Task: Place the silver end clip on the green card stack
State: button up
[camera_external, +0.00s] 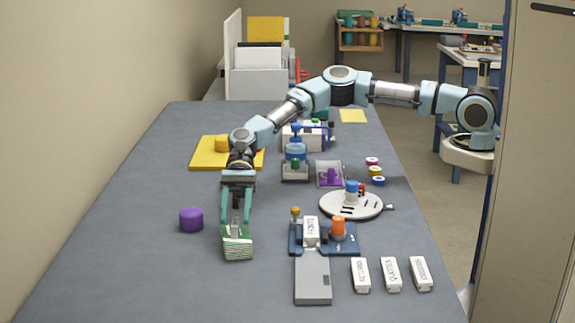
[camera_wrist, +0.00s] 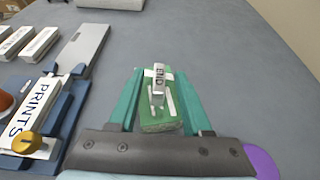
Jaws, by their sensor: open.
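My gripper (camera_external: 236,228) has teal fingers and reaches down to the front left part of the grey table. The green card stack (camera_external: 238,249) lies on the table at the fingertips. In the wrist view the green card stack (camera_wrist: 160,125) sits between the two spread fingers of my gripper (camera_wrist: 157,95), with pale bands across its top. The silver end clip (camera_wrist: 157,90), marked END, stands on top of the stack between the open fingers. In the external view the clip is mostly hidden by the fingers and is hard to make out.
A purple cylinder (camera_external: 191,219) stands left of my gripper. To the right are a blue fixture (camera_external: 345,247) with a PRINTS block, a grey plate (camera_external: 313,281), several white labelled blocks (camera_external: 361,275) and a round white tray (camera_external: 335,206). The table's front left is clear.

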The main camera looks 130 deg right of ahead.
jog(key=b+v, duration=0.1)
jog(key=v, duration=0.6)
jog(key=shift+s+d, duration=0.2)
jog(key=shift+s, duration=0.1)
jog(key=shift+r, duration=0.15)
